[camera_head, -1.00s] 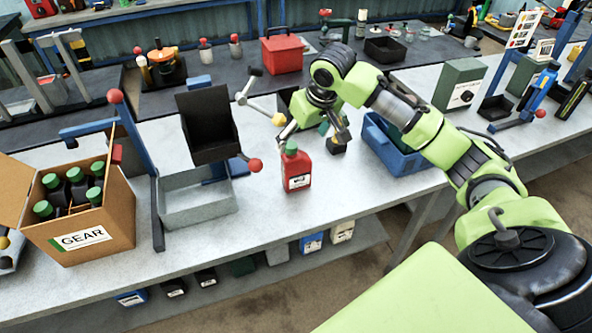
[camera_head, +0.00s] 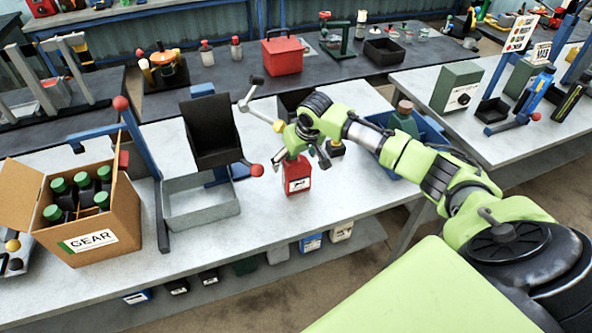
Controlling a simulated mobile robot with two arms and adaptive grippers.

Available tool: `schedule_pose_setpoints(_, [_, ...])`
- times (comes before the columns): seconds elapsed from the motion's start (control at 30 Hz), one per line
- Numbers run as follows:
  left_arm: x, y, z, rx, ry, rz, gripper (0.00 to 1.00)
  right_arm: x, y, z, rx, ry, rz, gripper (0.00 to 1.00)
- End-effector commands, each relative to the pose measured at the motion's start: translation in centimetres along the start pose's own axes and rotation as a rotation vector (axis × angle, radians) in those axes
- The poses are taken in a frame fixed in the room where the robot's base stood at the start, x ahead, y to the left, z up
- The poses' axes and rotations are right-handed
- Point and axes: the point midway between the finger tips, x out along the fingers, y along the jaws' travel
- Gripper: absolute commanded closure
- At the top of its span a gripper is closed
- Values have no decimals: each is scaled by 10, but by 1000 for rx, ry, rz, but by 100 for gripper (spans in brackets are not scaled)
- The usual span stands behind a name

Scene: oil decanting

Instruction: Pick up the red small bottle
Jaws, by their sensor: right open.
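The red small bottle (camera_head: 297,181) stands upright on the light workbench, with a white label on its front. Its green cap is hidden behind my right gripper. My right gripper (camera_head: 298,156) is open, just over the top of the bottle, with one finger to the left of the neck and the other to the right. I cannot tell whether the fingers touch the bottle. My left gripper is not in view.
A black bin on a stand (camera_head: 211,130) with a lever ending in a red ball (camera_head: 257,170) is close left of the bottle, above a grey tray (camera_head: 203,212). A GEAR box (camera_head: 120,215) of green-capped bottles stands farther left. A blue crate (camera_head: 432,133) is behind my right arm.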

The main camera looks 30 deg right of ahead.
Motion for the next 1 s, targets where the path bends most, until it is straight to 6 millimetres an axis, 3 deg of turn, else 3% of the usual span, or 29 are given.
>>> schedule_pose_setpoints(0.13, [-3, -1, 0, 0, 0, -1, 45, 11, 0, 0, -1, 0, 1, 20])
schedule_pose_setpoints(0.37, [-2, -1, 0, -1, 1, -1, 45, 12, 0, 0, -2, 1, 0, 23])
schedule_pose_setpoints(0.53, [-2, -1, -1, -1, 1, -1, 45, 12, 0, 0, -1, 1, 0, 66])
schedule_pose_setpoints(1.0, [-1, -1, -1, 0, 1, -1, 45, 8, 0, 1, 0, 3, 0, 66])
